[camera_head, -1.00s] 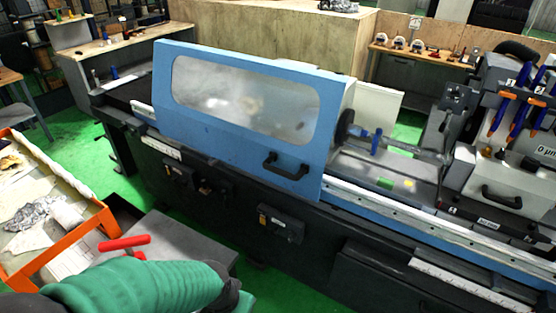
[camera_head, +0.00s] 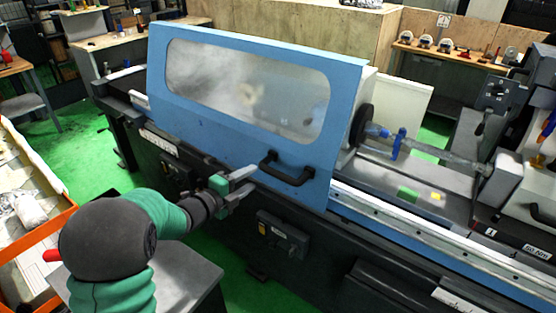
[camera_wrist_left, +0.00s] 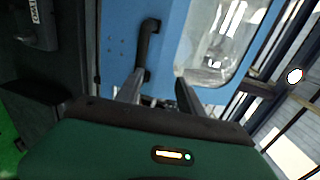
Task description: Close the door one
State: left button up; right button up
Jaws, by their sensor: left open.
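The blue sliding door (camera_head: 215,125) with a cloudy window (camera_head: 245,92) covers the left part of the grinder. Its black handle (camera_head: 287,172) is at the door's lower right. My left gripper (camera_head: 250,180) is open, just left of the handle and in front of the door. In the left wrist view, the handle (camera_wrist_left: 149,42) stands beyond the fingertips of the gripper (camera_wrist_left: 158,82), nearer the left finger. I see no clear contact between them. The door (camera_wrist_left: 122,40) and part of its window (camera_wrist_left: 222,38) fill the middle of that view. My right gripper is not in view.
Right of the door, the grinder bed (camera_head: 420,185) lies exposed with a shaft and blue clamp (camera_head: 398,143). A dark control box (camera_head: 282,235) sits below the handle. An orange-edged table (camera_head: 45,235) stands at the left. Green floor shows between.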

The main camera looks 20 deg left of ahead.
pick_arm(q)
jog(key=b, duration=0.2)
send_near(284, 174)
jog(key=w, duration=0.1)
jog(key=w+f, duration=0.1)
jog(key=w+d+f, duration=0.1)
jog(key=w, duration=0.1)
jog(key=shift+w+f, duration=0.1)
jog(key=x, duration=0.3)
jog(key=p+x, duration=0.1)
jog(key=x, duration=0.2)
jog(key=a+x, duration=0.1)
jog(key=x, duration=0.2)
jog(key=shift+w, duration=0.1)
jog(key=shift+d, duration=0.1)
jog(key=shift+c, duration=2.4)
jog(key=shift+a+f, duration=0.1)
jog(key=shift+a, duration=0.55)
grip_shut()
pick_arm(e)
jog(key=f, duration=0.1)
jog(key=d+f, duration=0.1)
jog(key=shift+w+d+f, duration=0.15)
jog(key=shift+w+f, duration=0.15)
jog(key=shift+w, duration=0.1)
pick_arm(q)
jog(key=shift+d+f, duration=0.25)
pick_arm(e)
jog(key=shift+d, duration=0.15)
